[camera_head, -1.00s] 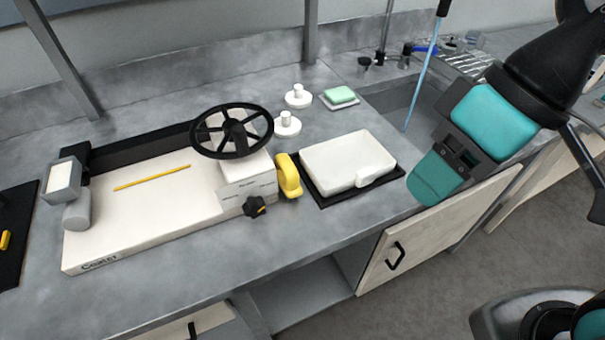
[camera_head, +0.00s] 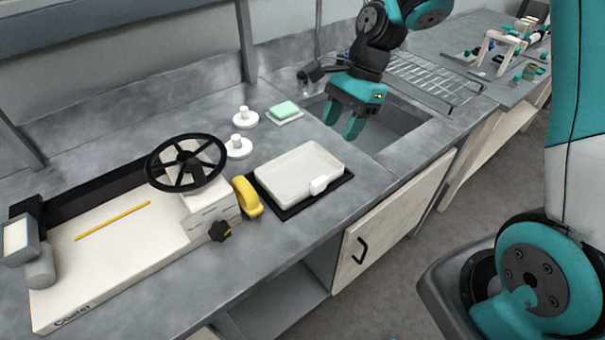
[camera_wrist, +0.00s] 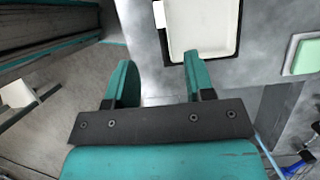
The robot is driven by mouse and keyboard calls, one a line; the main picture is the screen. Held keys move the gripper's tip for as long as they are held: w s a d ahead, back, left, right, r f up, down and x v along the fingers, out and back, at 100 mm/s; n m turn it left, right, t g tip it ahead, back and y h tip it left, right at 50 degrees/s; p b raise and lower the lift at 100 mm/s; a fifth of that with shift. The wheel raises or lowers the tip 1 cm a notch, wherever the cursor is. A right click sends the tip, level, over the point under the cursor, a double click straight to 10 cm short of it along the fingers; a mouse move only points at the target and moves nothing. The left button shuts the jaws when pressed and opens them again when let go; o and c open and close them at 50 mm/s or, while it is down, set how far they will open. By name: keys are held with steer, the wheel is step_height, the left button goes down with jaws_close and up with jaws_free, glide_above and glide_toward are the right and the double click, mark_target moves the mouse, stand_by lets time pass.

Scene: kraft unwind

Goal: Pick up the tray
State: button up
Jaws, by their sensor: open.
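The tray (camera_head: 290,172) is white, shallow and rectangular, with a small block-like handle (camera_head: 319,185) on its front side. It lies flat on a black mat (camera_head: 340,183) on the grey counter. In the wrist view the tray (camera_wrist: 203,28) is partly visible at the top, beyond my fingertips. My gripper (camera_head: 344,126) has teal fingers, spread apart and empty. It hangs above the counter and sink edge, to the right of and behind the tray, not touching it. In the wrist view my gripper (camera_wrist: 158,72) is open, with the right finger pointing toward the tray.
A sink (camera_head: 395,128) is right. Counter in front of the mat is clear.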

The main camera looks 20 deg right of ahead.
steer(key=p, duration=0.1)
glide_toward(319, 180)
steer(key=x, duration=0.5)
steer(key=shift+a, duration=0.2)
steer(key=shift+d+p+x, duration=0.1)
steer(key=shift+p+x, duration=0.35)
steer(key=shift+x, duration=0.85)
steer(key=shift+d+p+x, duration=0.15)
steer(key=shift+p+x, duration=0.3)
steer(key=shift+x, duration=0.85)
jaws_close()
